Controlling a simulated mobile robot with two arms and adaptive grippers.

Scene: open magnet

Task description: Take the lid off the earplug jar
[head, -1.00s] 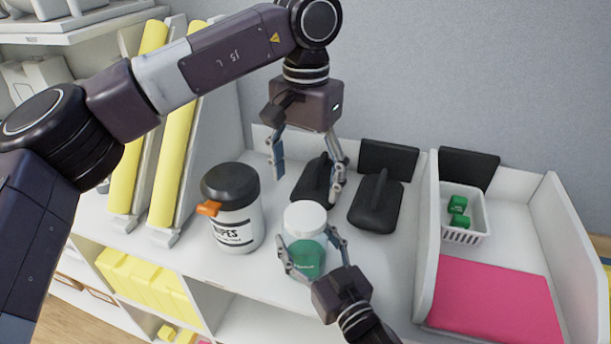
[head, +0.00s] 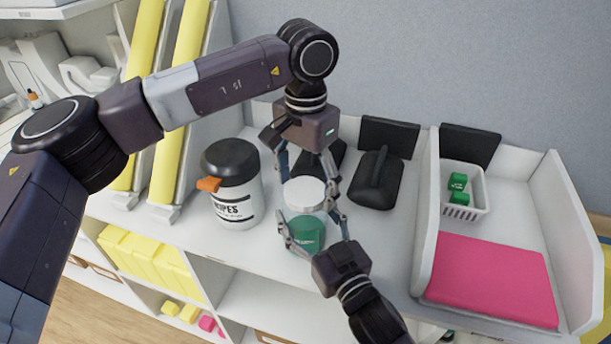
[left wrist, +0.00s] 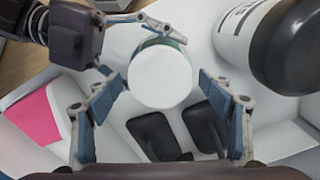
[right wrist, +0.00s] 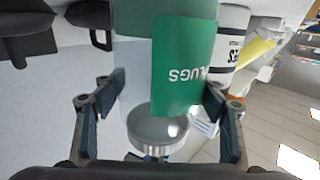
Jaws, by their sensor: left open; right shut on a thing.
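The earplug jar (head: 308,234), green-labelled and upright, stands on the white shelf top with its round white lid (head: 304,194) on. My right gripper (head: 312,236) is shut on the jar's body below the lid. In the right wrist view, its fingers flank the jar's green label (right wrist: 184,65). My left gripper (head: 307,188) is open and points down over the jar, its fingers apart on either side of the lid. In the left wrist view, the lid (left wrist: 160,77) lies between the fingers; whether they touch it I cannot tell.
A wipes canister (head: 234,200) with a black top and orange tab stands left of the jar. Black objects (head: 375,182) lie behind and to the right. A white tray section holds a pink pad (head: 490,278) and a basket (head: 462,206) with green cubes.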

